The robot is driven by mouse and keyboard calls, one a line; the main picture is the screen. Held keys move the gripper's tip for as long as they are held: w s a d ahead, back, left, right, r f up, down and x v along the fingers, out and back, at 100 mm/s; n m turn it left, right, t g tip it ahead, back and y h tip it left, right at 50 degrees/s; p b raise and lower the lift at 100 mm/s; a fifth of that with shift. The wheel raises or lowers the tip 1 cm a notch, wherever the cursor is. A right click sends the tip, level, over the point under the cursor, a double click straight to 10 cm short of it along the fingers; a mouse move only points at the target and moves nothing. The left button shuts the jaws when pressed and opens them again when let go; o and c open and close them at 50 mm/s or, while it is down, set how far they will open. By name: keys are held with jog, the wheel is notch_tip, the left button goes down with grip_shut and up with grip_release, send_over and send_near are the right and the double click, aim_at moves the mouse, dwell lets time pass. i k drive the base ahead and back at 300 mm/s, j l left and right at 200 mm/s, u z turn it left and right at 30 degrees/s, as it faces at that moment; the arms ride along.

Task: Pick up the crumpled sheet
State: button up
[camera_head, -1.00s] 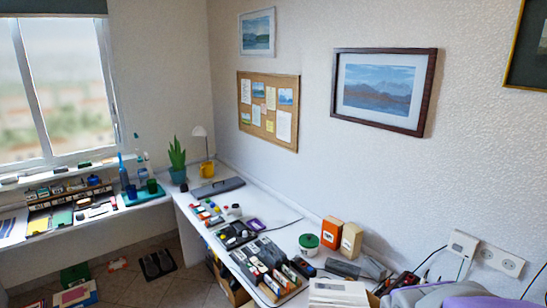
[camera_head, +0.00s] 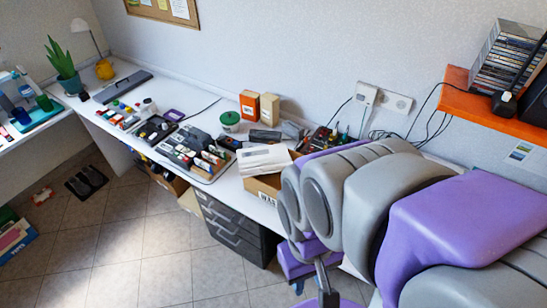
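I cannot make out a crumpled sheet for certain. My purple and grey arm fills the lower right of the view and hides part of the desk and floor there.
A white desk (camera_head: 112,83) along the wall holds several small objects and boxes. Dark drawers (camera_head: 232,232) and a cardboard box stand under it. An orange shelf (camera_head: 478,97) with discs is at the upper right. The floor at lower left is largely clear.

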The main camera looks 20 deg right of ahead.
aim_at(272, 158)
jog(key=i+j+z, duration=0.1)
jog(key=j, duration=0.35)
jog(key=i+j+z, duration=0.15)
jog(key=j, duration=0.3)
jog(key=i+j+z, duration=0.1)
jog(key=i+j, duration=0.15)
jog(key=j, duration=0.25)
jog(key=i+j+z, duration=0.1)
jog(key=j, duration=0.4)
jog(key=i+j+z, duration=0.1)
jog(key=j, duration=0.4)
jog(key=i+j+z, duration=0.15)
jog(key=j, duration=0.4)
